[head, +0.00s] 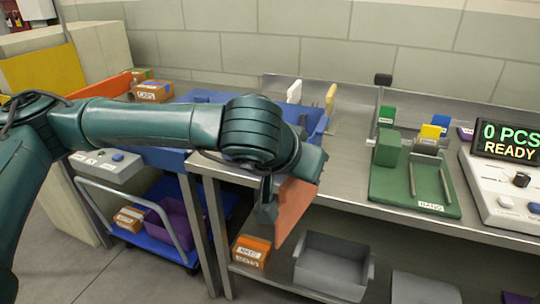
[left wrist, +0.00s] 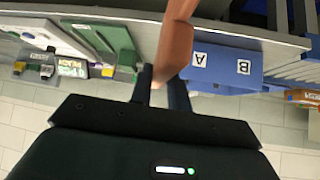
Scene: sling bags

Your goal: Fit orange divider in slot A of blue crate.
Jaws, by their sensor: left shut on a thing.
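My left gripper (left wrist: 160,88) is shut on the orange divider (left wrist: 176,42). In the head view the divider (head: 295,212) hangs tilted below my wrist, in front of the steel table's front edge, and one gripper finger (head: 266,208) shows beside it. The blue crate (head: 316,122) is on the table behind my arm, which hides much of it. In the left wrist view the blue crate (left wrist: 222,72) appears upside down, with labels A and B on its face. The divider is outside the crate. My right gripper is not in view.
A green fixture (head: 415,192) with several coloured pieces stands on the steel table (head: 345,150), and a counter console (head: 500,180) is at right. White (head: 294,92) and yellow (head: 330,97) upright pieces stand near the crate. A grey bin (head: 333,265) is on the lower shelf.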

